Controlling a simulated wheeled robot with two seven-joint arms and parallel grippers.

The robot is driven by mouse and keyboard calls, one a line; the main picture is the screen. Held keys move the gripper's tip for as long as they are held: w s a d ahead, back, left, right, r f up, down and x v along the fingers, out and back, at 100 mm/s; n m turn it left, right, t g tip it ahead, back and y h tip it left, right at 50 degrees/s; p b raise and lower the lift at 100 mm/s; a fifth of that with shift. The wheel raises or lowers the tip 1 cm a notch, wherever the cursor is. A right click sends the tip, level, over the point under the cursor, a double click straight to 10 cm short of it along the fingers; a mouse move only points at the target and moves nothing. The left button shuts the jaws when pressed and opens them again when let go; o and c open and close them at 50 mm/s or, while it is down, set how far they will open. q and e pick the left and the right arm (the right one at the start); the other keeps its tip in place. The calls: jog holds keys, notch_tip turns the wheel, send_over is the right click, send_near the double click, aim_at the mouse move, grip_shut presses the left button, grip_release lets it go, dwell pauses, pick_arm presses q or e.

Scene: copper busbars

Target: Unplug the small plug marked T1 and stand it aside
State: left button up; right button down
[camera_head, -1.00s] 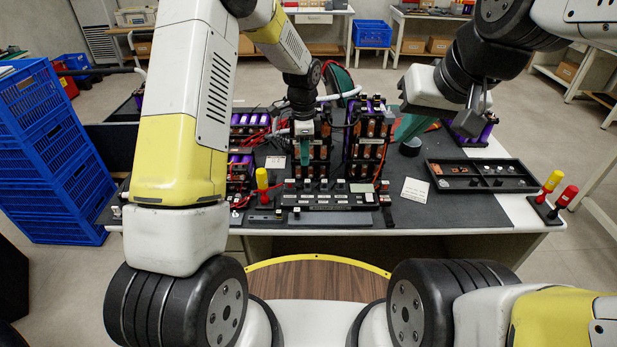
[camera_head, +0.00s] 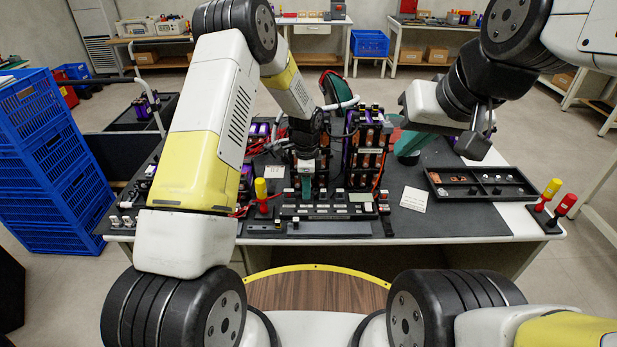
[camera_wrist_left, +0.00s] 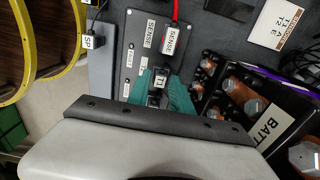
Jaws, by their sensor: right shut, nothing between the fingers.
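The small plug marked T1 (camera_wrist_left: 161,80) sits on a dark panel (camera_wrist_left: 133,55) in the left wrist view, with its white label facing the camera. My left gripper's green fingers (camera_wrist_left: 176,98) are right at this plug, partly hiding it. Whether they are closed on it is not clear. In the head view my left gripper (camera_head: 306,180) points down at the row of small plugs on the long dark panel (camera_head: 330,213). The T1 marking is too small to read there. My right gripper (camera_head: 409,146) is shut and empty, behind and right of the panel.
In the head view, battery modules (camera_head: 367,150) stand behind the panel. A black parts tray (camera_head: 482,184) lies at the right.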

pick_arm(q)
jog(key=shift+c, duration=0.3)
grip_shut()
jog(key=shift+r, duration=2)
jog(key=shift+r, duration=0.2)
jog(key=s+d, duration=0.3)
jog(key=d, duration=0.1)
jog(key=s+d+f, duration=0.1)
jog(key=s+d, duration=0.6)
jog(key=d, duration=0.1)
jog(key=shift+s+d+f, duration=0.2)
jog(key=shift+s+f, duration=0.05)
jog(key=shift+f, duration=0.05)
jog(key=shift+s+d+f, duration=0.1)
jog(key=shift+f, duration=1.6)
